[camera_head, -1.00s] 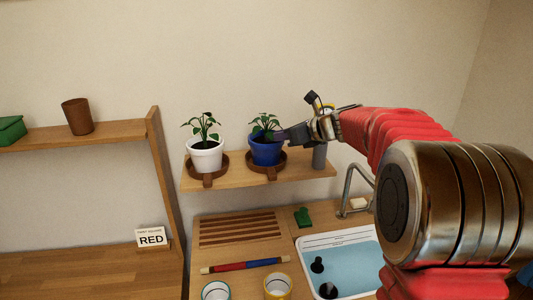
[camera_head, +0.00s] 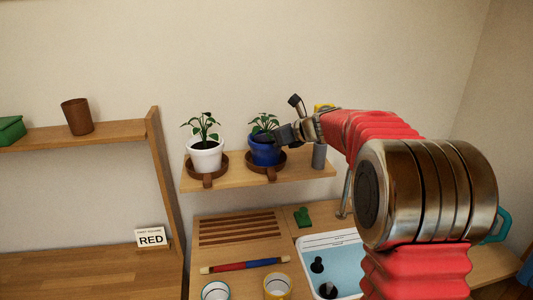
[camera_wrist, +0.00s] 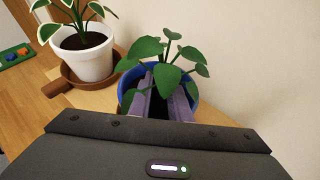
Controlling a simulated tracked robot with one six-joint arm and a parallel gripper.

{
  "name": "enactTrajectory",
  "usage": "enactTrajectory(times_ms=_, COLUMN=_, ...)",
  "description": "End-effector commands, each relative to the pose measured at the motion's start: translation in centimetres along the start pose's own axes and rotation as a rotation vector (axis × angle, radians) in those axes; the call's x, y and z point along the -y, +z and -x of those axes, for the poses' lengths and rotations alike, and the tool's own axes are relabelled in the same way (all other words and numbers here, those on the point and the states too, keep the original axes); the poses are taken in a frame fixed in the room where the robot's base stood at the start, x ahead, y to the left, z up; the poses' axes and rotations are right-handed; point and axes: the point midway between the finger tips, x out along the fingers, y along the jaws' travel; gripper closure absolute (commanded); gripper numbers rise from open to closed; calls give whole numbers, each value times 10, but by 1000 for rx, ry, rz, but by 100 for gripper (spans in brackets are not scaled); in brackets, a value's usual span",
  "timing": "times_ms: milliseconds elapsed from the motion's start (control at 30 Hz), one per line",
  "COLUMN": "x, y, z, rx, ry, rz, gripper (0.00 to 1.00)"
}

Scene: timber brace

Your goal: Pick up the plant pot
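In the head view a blue plant pot (camera_head: 264,154) with a leafy plant sits in a brown saucer (camera_head: 283,166) on the wooden shelf. A white plant pot (camera_head: 206,157) with a similar plant stands left of it in its own saucer. My gripper (camera_head: 279,138) is at the upper right side of the blue pot. In the wrist view my two purple-grey fingers (camera_wrist: 163,98) are apart with a dark gap between them, reaching over the near side of the blue pot (camera_wrist: 127,83) under the leaves. The pot's near rim is hidden, and contact is unclear.
A grey cylinder (camera_head: 319,155) stands on the shelf close to the right of the blue pot. The wall rises close behind the shelf.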

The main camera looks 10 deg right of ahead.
Motion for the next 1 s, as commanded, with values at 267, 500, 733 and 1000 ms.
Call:
enactTrajectory(times_ms=267, x=0, y=0, z=0, rx=0, ry=1, rz=0, gripper=83)
enactTrajectory(times_ms=500, x=0, y=0, z=0, rx=-1, ry=1, rz=0, gripper=90)
enactTrajectory(times_ms=733, x=0, y=0, z=0, rx=-1, ry=1, rz=0, gripper=100)
enactTrajectory(times_ms=1000, x=-1, y=0, z=0, rx=-1, ry=1, rz=0, gripper=100)
